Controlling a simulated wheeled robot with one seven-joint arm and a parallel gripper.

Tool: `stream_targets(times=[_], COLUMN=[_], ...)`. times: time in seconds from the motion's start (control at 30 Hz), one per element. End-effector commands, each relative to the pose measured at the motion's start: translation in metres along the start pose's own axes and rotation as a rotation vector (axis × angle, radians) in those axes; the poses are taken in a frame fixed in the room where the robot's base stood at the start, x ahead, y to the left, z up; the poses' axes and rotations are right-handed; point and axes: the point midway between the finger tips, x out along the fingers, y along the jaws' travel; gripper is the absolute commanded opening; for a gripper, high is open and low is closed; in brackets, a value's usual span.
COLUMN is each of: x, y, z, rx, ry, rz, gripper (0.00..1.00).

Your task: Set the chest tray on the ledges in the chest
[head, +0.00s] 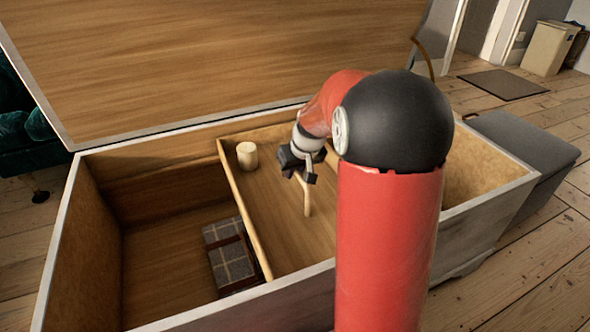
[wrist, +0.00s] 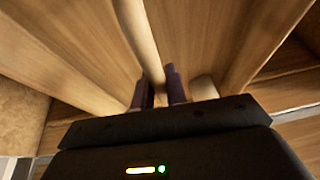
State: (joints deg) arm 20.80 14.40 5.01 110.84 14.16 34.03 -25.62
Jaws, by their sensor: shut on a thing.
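The wooden chest (head: 62,235) stands open, its lid (head: 200,55) raised at the back. The chest tray (head: 243,208), a shallow pale-wood box, is inside the chest's upper part, right of the open left section. My gripper (head: 303,180) is over the tray's middle, shut on its bar-like handle. In the wrist view the fingers (wrist: 160,90) stand on both sides of the pale handle (wrist: 138,40). My arm hides the tray's right part. The ledges cannot be made out, and I cannot tell whether the tray touches them.
A pale wooden cylinder (head: 247,156) stands in the tray's back left corner; it also shows in the wrist view (wrist: 204,88). A folded plaid blanket (head: 229,252) lies on the chest floor beside the tray. A grey box (head: 520,150) stands right of the chest.

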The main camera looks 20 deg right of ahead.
Motion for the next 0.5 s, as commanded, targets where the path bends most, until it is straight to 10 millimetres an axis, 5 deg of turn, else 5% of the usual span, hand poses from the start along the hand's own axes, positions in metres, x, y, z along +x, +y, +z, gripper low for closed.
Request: stream_targets(times=[0.2,0.5], x=[-0.0007,-0.0011], y=[-0.0006,-0.0005], z=[-0.0006,0.0017], rx=[-0.002,-0.001], ry=[0.001,-0.006], rz=[0.000,-0.002], gripper=[0.39,0.39])
